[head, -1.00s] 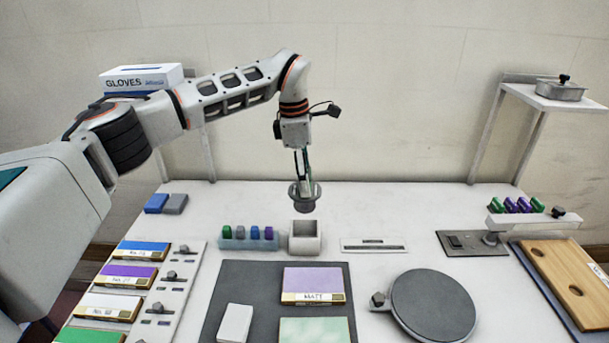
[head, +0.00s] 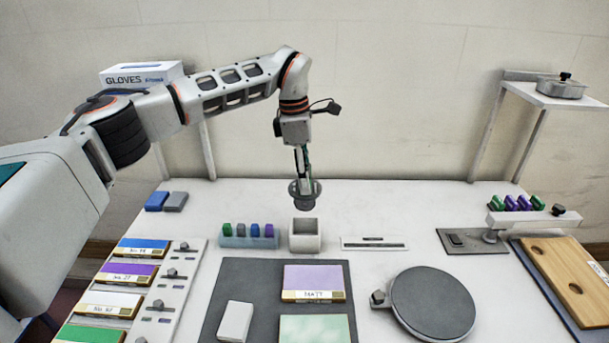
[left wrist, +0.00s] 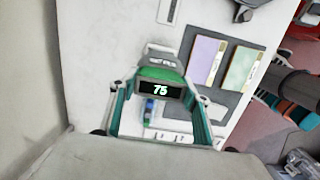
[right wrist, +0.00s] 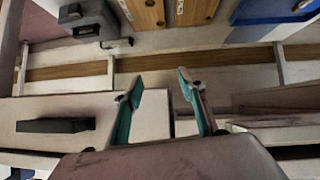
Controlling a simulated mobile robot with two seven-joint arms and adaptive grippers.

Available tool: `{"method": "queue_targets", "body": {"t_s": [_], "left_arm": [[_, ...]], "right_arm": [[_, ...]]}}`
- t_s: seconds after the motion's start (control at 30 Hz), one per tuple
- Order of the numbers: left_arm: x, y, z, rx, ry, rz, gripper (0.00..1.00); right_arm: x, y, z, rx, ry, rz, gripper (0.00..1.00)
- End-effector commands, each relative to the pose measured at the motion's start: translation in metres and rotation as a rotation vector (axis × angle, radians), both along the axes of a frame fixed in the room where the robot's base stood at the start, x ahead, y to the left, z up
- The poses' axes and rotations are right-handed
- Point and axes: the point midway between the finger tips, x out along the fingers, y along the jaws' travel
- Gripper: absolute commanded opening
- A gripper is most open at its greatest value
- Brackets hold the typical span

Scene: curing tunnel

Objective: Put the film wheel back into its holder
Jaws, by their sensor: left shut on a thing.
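The film wheel, a grey flanged round piece (head: 304,195), hangs from my left gripper (head: 303,176), whose fingers are shut on it. In the left wrist view its green body with a lit "75" (left wrist: 160,88) sits between the fingers. A small white open-topped box (head: 305,235), which looks like the holder, stands on the table just below and in front of the wheel in the head view. The wheel appears above the box and apart from it. In the left wrist view the wheel partly hides the box. My right gripper (right wrist: 160,88) is open and empty, away from the table top.
A pale blue rack with several coloured blocks (head: 249,242) stands directly left of the box. A white strip plate (head: 375,243) lies to its right. A dark mat (head: 236,279) with panels and a round dark plate (head: 433,303) are in front.

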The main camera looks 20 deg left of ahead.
Motion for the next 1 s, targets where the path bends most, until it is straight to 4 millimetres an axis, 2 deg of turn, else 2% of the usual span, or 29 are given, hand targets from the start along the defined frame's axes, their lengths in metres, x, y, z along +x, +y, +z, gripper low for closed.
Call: {"method": "queue_targets", "body": {"t_s": [1.0], "left_arm": [[0.0,0.0,-0.024,-0.001,0.001,0.001,0.21]], "right_arm": [[0.0,-0.001,-0.006,-0.005,-0.002,0.005,0.4]]}}
